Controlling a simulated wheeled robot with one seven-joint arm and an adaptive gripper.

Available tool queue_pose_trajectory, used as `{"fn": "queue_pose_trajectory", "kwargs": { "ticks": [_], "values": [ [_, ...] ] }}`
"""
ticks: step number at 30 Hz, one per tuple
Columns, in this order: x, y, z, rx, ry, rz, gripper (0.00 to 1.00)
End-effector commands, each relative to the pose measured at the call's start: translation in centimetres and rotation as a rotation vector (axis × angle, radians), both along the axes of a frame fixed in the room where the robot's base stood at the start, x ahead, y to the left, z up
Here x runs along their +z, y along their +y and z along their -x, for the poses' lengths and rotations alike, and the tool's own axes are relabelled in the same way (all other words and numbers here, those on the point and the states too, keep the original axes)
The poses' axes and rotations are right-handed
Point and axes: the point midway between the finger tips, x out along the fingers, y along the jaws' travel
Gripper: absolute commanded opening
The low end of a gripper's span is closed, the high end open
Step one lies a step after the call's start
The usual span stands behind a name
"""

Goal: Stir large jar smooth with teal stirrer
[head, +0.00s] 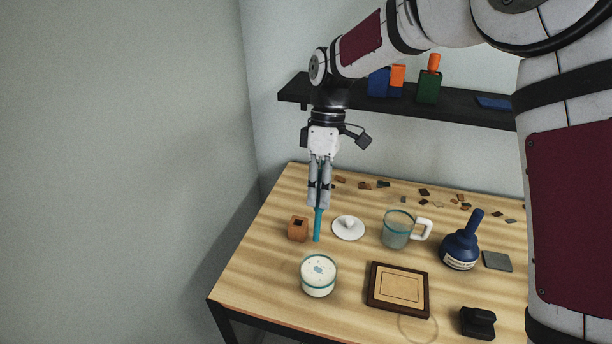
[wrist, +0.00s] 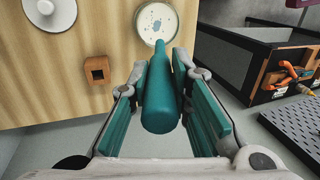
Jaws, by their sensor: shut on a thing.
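The teal stirrer (head: 317,226) hangs upright, tip down, in my gripper (head: 319,203). My gripper is shut on its thick handle, and the stirrer (wrist: 161,98) also fills the space between the pads in the wrist view. The large jar (head: 319,287) is round glass with a teal rim and pale contents carrying a blue-grey patch. It stands open on the table, nearer the front than the stirrer. In the wrist view the stirrer's tip overlaps the near edge of the jar (wrist: 156,20), but the head view shows it apart from the jar.
A wooden block with a square hole (head: 297,230) stands left of the stirrer, and a white knobbed lid (head: 348,231) lies to its right. A glass mug (head: 396,235), a blue bottle (head: 459,251) and a framed board (head: 398,289) stand farther right. A shelf (head: 460,112) runs behind.

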Motion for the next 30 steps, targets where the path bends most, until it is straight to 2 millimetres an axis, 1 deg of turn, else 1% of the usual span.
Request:
{"fn": "queue_pose_trajectory", "kwargs": {
  "ticks": [1,3,7,10,14,30],
  "values": [
    [0.5,-0.5,1.1,-0.002,0.02,-0.006,0.0],
    [0.6,-0.8,1.7,-0.003,0.04,-0.013,0.0],
    [0.4,-1.1,2.1,-0.002,0.057,-0.02,0.0],
    [-0.2,-1.1,2.1,-0.002,0.059,-0.021,0.0],
    [-1.4,-1.1,2.0,-0.003,0.058,-0.02,0.0],
    [-7.3,-1.0,2.0,-0.002,0.057,-0.02,0.0]
  ]
}}
